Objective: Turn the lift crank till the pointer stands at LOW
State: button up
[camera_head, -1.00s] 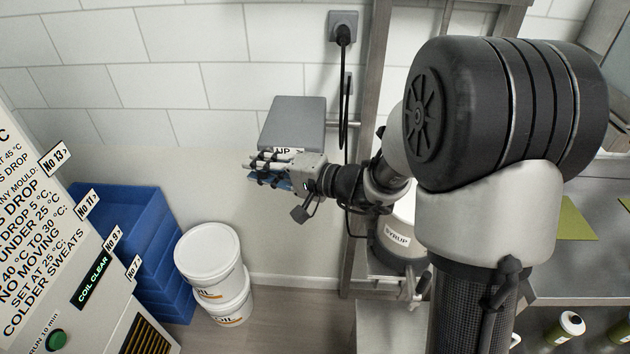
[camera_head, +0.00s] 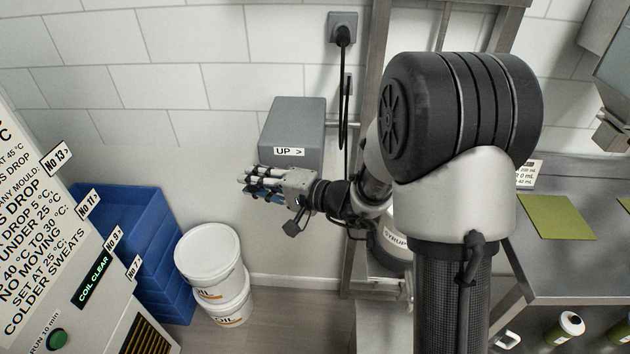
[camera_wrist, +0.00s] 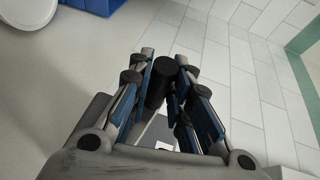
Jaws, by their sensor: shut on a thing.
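My gripper (camera_head: 262,184) is in front of the lower part of a grey wall box (camera_head: 293,120) labelled "UP >". In the wrist view, my gripper's blue-padded fingers (camera_wrist: 164,88) are closed on both sides of a black cylindrical handle (camera_wrist: 159,82), which looks like the lift crank's grip. The rest of the crank is hidden behind my gripper and wrist. I see no pointer and no LOW mark in either view.
A blue crate stack (camera_head: 140,250) and white oil tubs (camera_head: 208,252) stand at the lower left. A sign panel (camera_head: 60,270) fills the left edge. A syrup pot (camera_head: 390,246) sits behind my arm. A steel bench (camera_head: 580,275) is at right.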

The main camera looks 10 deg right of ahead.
jog(key=shift+w+d+f, duration=0.1)
jog(key=shift+w+f, duration=0.05)
jog(key=shift+f, duration=0.45)
jog(key=shift+w+d+f, duration=0.1)
jog(key=shift+w+f, duration=0.05)
jog(key=shift+f, duration=0.4)
jog(key=shift+s+d+f, duration=0.1)
jog(key=shift+d+f, duration=0.1)
jog(key=shift+f, duration=0.65)
jog(key=shift+s+d+f, duration=0.1)
jog(key=shift+d+f, duration=0.05)
jog(key=shift+f, duration=0.65)
jog(key=shift+s+d+f, duration=0.25)
jog(key=shift+d+f, duration=0.25)
jog(key=shift+f, duration=0.15)
jog(key=shift+s+d+f, duration=0.25)
jog(key=shift+d+f, duration=0.25)
jog(key=shift+f, duration=0.1)
